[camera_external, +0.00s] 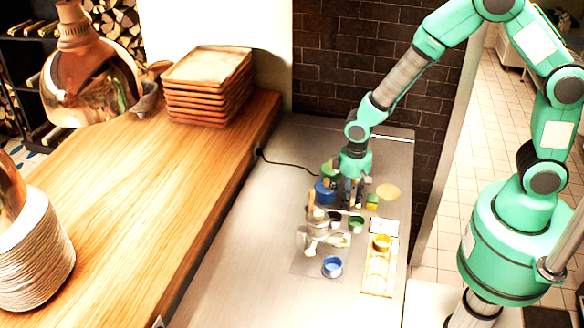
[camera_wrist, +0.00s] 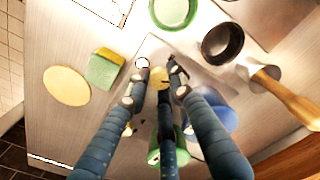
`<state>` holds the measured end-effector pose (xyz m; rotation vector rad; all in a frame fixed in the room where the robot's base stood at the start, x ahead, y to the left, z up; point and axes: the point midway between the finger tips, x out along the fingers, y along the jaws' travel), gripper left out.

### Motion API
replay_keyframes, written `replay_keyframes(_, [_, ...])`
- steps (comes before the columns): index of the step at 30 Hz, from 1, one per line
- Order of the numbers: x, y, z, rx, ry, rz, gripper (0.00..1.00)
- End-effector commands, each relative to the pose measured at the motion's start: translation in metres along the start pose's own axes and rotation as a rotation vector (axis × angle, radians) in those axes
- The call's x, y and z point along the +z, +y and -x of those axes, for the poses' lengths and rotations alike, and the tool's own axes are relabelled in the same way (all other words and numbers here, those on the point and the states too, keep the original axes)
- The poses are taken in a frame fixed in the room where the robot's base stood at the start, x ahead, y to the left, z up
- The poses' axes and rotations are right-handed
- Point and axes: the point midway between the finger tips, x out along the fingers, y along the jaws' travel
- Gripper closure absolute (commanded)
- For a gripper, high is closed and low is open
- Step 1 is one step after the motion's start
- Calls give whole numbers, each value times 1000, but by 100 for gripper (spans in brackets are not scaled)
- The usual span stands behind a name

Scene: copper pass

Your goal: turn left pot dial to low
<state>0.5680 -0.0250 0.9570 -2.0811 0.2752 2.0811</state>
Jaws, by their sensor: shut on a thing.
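My gripper (camera_external: 348,203) points down at the grey counter, its dark blue fingers close together. In the wrist view my gripper (camera_wrist: 158,68) is shut on a small yellowish thing (camera_wrist: 158,76), mostly hidden by the fingertips. I cannot tell whether this is the left pot's dial, and no dial marking is readable. A round blue vessel (camera_external: 325,193) stands just left of the fingers; it also shows partly behind a finger in the wrist view (camera_wrist: 221,118). A green object (camera_external: 329,169) is behind it. I cannot tell which is the left pot.
A green-and-yellow sponge (camera_external: 372,201), a round tan disc (camera_external: 388,191), a green bowl (camera_external: 356,223) and a dark bowl (camera_wrist: 222,43) are close around the gripper. The counter's near left is bare.

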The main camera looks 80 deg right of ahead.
Motion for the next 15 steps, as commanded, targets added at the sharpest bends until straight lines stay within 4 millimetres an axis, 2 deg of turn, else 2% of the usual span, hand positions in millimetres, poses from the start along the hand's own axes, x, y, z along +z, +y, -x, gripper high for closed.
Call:
replay_keyframes(3, [0, 0, 0, 0, 0, 1, 100])
replay_keyframes(4, [0, 0, 0, 0, 0, 1, 74])
replay_keyframes(6, [0, 0, 0, 0, 0, 1, 60])
replay_keyframes(15, [0, 0, 0, 0, 0, 1, 59])
